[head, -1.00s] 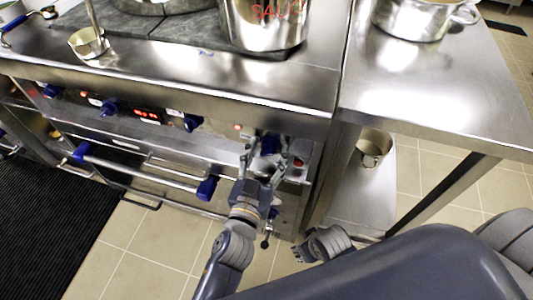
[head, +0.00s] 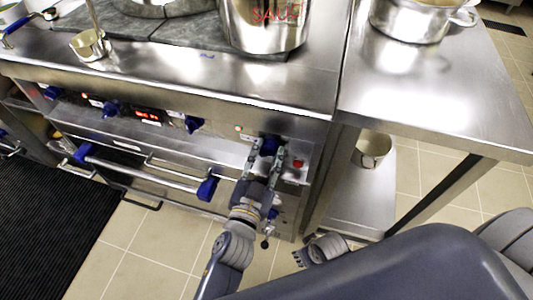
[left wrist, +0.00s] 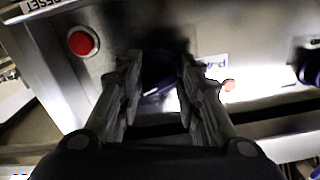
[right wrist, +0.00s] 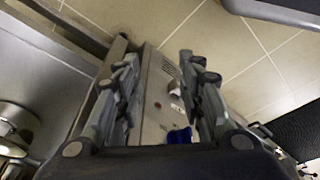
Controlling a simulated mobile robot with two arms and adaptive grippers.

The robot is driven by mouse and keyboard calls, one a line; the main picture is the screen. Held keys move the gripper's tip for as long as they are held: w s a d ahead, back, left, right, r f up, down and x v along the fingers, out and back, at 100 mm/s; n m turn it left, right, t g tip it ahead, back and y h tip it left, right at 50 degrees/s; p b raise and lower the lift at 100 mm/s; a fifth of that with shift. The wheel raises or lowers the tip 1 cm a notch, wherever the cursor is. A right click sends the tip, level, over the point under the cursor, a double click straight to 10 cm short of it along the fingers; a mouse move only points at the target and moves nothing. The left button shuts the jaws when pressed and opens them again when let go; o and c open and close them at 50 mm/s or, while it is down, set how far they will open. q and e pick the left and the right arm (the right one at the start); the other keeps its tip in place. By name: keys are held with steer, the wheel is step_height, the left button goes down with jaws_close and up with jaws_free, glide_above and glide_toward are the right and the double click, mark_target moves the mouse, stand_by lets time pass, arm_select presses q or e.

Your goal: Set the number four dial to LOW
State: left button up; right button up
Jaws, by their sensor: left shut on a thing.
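The rightmost blue dial (head: 269,146) is on the stove's front panel, below the counter edge. My left gripper (head: 267,150) has one finger on each side of it and is shut on it. In the left wrist view the dial (left wrist: 158,72) is dark and sits between the fingertips (left wrist: 158,68). Its pointer and markings are too dark or hidden to read. A partly covered label (left wrist: 215,68) lies beside it. My right gripper (right wrist: 158,65) is open and empty, with its fingers apart, low and away from the dial.
A red button (head: 298,163) is right of the dial. Other blue dials (head: 193,124) and an oven handle (head: 145,172) lie left. A large pot (head: 265,25) stands above, and a steel table (head: 440,90) is on the right.

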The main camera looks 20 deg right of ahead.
arm_select(q)
steer(key=m, duration=0.3)
steer(key=shift+m+p, duration=0.3)
steer(key=shift+m, duration=2)
arm_select(e)
steer(key=shift+s+f, duration=0.35)
steer(key=shift+f, duration=0.5)
steer(key=shift+s+f, duration=0.3)
steer(key=shift+f, duration=0.55)
steer(key=shift+s+f, duration=0.1)
steer(key=shift+f, duration=0.1)
arm_select(q)
steer(key=o, duration=1.1)
arm_select(e)
steer(key=shift+r, duration=0.1)
